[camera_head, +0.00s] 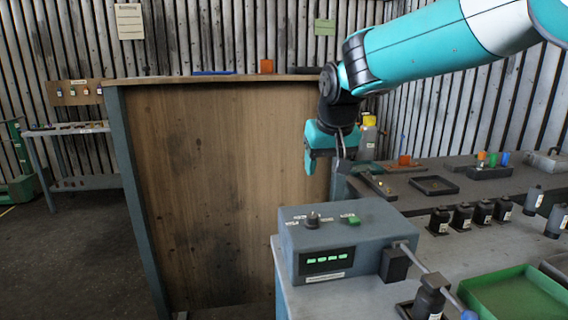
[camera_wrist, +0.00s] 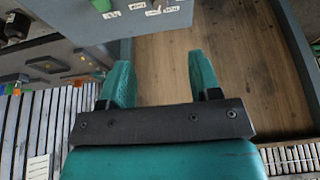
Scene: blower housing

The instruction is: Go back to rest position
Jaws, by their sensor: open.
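My gripper (camera_head: 340,157) hangs from the teal arm in the head view, pointing down, above and behind the grey control box (camera_head: 345,238). In the wrist view my gripper (camera_wrist: 160,75) shows two teal fingers spread apart with nothing between them. The wooden panel (camera_wrist: 165,62) shows beyond the fingers. The control box (camera_wrist: 105,18) also shows at the top of the wrist view, apart from the fingers. It has a dark knob, a green button and a lit green display.
The workbench (camera_head: 400,285) carries several black bottles (camera_head: 461,217), a green tray (camera_head: 515,295) and a dark tray (camera_head: 433,185). A tall wooden panel (camera_head: 220,190) stands behind the control box. Floor (camera_head: 65,260) is clear at left, before a side table (camera_head: 68,130).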

